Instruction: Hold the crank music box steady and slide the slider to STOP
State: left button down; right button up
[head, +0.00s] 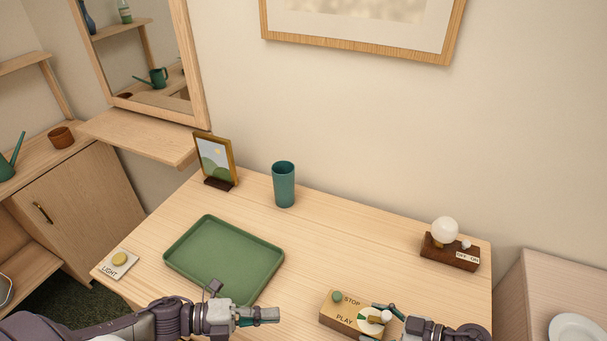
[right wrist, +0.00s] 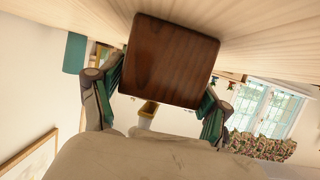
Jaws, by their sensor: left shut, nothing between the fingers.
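The crank music box (head: 341,313) is a light wooden box with dark sides, lying flat at the table's front, right of centre. Its green slider knob (head: 337,296) sits beside the word STOP; PLAY is printed nearer the front edge. The round crank (head: 374,317) is at its right end. My right gripper (head: 385,314) is at that end. In the right wrist view, its green fingers stand on both sides of the box's dark end face (right wrist: 173,60), seemingly against it. My left gripper (head: 276,315) is shut and empty, left of the box and apart from it.
A green tray (head: 183,256) lies on the table (head: 330,235). Behind it stand a picture frame (head: 215,160) and a teal cup (head: 284,184). A globe lamp (head: 446,243) is at the right rear, and a LIGHT button (head: 119,261) at the left. The table's middle is clear.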

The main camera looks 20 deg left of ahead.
jog(key=shift+o, duration=1.4)
